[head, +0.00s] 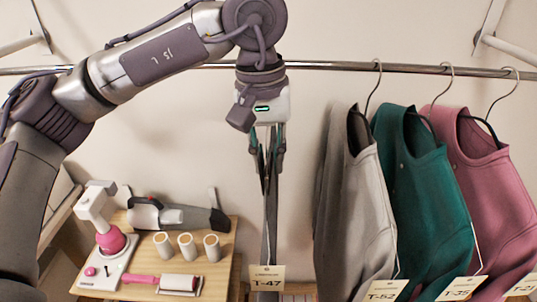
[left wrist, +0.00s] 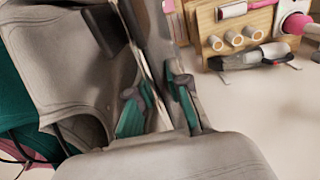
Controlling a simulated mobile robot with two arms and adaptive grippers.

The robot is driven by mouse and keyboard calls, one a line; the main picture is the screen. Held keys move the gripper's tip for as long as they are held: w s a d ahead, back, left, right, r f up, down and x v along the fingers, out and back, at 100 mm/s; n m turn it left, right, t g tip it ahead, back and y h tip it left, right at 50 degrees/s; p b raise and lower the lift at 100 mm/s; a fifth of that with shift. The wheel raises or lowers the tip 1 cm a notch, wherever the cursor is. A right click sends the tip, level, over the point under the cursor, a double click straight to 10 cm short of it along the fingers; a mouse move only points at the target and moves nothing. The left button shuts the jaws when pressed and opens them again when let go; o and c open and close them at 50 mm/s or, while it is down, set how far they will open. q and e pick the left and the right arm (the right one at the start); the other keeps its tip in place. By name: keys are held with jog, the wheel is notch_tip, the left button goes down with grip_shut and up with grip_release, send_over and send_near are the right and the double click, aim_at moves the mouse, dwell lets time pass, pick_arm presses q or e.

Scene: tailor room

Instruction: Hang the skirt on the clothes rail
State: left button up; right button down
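A narrow dark grey garment, taken as the skirt (head: 268,235), hangs almost edge-on below my left gripper, with a paper tag reading T-47 (head: 267,278) at its lower part. My left gripper (head: 266,180) points down in front of the wall, its wrist overlapping the clothes rail (head: 330,65). Its fingertips come together on the grey strip. In the left wrist view the left gripper (left wrist: 160,85) shows both fingers closing in on the dark fabric (left wrist: 152,35). Any hook at the rail is hidden behind my wrist. My right gripper is not in view.
Grey (head: 350,200), teal (head: 425,190) and pink (head: 485,180) garments hang on hangers at the right of the rail. A wooden table (head: 228,262) with several tools and spools stands at lower left. The wall between is bare.

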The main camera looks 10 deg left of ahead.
pick_arm(q)
jog(key=shift+o, duration=1.3)
